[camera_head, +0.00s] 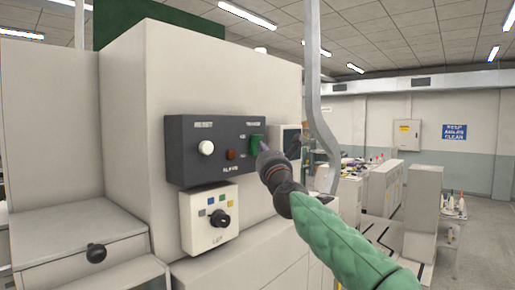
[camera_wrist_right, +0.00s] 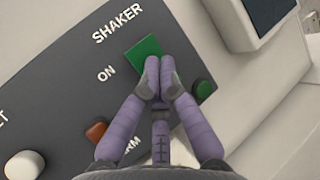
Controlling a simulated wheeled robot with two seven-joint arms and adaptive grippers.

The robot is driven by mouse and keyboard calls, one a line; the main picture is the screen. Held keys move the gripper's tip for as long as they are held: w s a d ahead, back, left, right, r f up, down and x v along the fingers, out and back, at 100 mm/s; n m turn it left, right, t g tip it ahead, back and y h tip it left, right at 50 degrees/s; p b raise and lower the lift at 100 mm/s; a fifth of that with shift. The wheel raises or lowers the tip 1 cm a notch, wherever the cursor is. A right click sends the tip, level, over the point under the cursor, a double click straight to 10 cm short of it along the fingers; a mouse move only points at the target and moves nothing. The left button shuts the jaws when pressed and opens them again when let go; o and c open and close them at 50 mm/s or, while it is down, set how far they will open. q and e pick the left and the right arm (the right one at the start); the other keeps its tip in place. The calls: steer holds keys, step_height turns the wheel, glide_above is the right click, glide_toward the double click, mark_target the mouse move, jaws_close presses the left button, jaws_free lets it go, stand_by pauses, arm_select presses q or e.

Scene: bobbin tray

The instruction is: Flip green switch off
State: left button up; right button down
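The green switch (camera_wrist_right: 146,50) is on a dark control panel (camera_head: 190,160) marked SHAKER and ON; it also shows in the head view (camera_head: 256,143). My right gripper (camera_wrist_right: 160,66) has its purple fingers brought together, with the tips over the lower right part of the switch. They hide part of it, and I cannot tell whether they touch it. Nothing shows between the fingertips. In the head view my right gripper (camera_head: 264,157) is at the panel's right end, beside the switch. My left gripper is in neither view.
The panel also carries a white knob (camera_head: 206,148), a red button (camera_wrist_right: 96,131) and a small green button (camera_wrist_right: 204,89). A white box with a black dial (camera_head: 219,218) sits below. A grey pole (camera_head: 314,90) stands right of the panel.

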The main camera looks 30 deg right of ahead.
steer(key=shift+s+d+r+b, duration=0.15)
steer(key=shift+s+d, duration=0.2)
steer(key=shift+s, duration=0.35)
steer(key=shift+s+d+r+b, duration=0.2)
steer(key=shift+s+d, duration=0.1)
steer(key=shift+s, duration=0.45)
steer(key=shift+s+d+r+b, duration=0.15)
steer(key=shift+s+d, duration=0.2)
steer(key=shift+s, duration=0.35)
